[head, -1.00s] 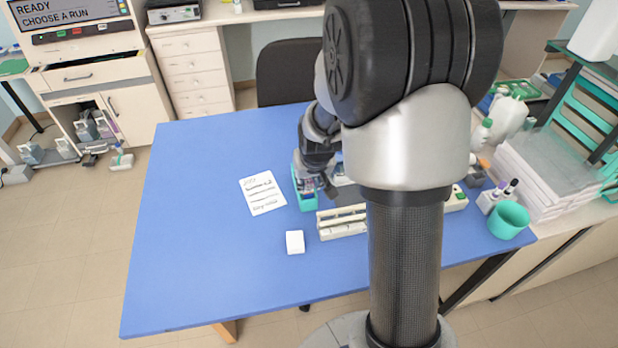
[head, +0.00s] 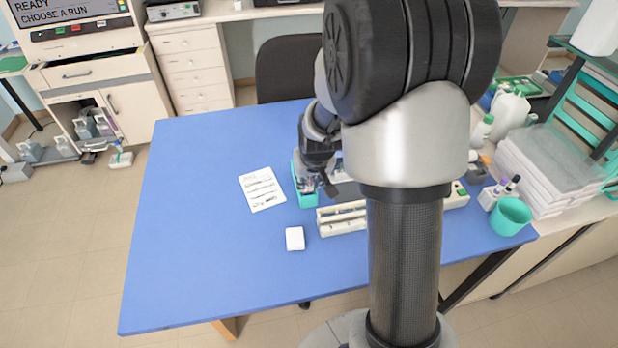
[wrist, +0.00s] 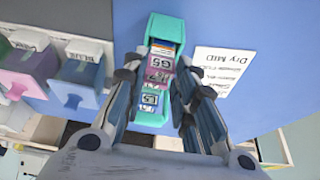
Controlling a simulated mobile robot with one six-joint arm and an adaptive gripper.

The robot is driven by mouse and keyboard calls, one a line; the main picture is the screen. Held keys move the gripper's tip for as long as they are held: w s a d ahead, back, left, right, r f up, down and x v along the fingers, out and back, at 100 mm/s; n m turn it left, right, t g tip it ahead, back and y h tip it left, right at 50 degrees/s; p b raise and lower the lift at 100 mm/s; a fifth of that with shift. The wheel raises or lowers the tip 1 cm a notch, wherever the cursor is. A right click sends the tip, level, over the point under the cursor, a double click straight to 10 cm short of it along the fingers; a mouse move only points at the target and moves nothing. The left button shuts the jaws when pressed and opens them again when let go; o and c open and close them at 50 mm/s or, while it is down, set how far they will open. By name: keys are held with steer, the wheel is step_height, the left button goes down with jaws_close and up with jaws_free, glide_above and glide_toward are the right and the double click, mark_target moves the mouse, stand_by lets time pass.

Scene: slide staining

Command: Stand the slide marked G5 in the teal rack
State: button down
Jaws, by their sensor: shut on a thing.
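The teal rack (head: 307,201) stands on the blue table, beside the paper card. In the wrist view the teal rack (wrist: 165,27) holds several labelled slides in a row. The slide marked G5 (wrist: 160,63) has a pink label and shows between my fingers at the rack. My gripper (wrist: 163,78) is shut on it, low over the rack. It also shows in the head view (head: 322,185), partly hidden by my arm. Other labels show just behind G5. The slide's lower edge is hidden, so I cannot tell how deep it sits.
A written card (head: 262,189) lies left of the rack. A white block (head: 295,239) and a cream slotted holder (head: 341,218) are in front. Coloured staining jars (wrist: 78,82) stand close beside the rack. A teal cup (head: 510,216) is at the right. The table's left half is clear.

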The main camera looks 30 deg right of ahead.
steer(key=shift+f, duration=0.25)
steer(key=c, duration=1.2)
jaws_free()
steer(key=v, duration=1.2)
steer(key=shift+s, duration=0.1)
steer(key=s+a+r+n, duration=0.1)
steer(key=s+a+r, duration=0.1)
steer(key=s+a, duration=0.2)
steer(key=s+a+r+n, duration=0.1)
steer(key=s+a+r, duration=0.2)
steer(key=s, duration=0.6)
steer(key=s+a+r+n+y, duration=0.1)
steer(key=s+a+r, duration=0.1)
steer(key=s+a, duration=0.3)
steer(key=shift+s+a+r, duration=0.1)
steer(key=shift+s+a, duration=0.1)
steer(key=shift+s, duration=0.4)
steer(key=shift+s+a+r, duration=0.15)
steer(key=shift+s+a, duration=0.05)
steer(key=shift+s, duration=0.35)
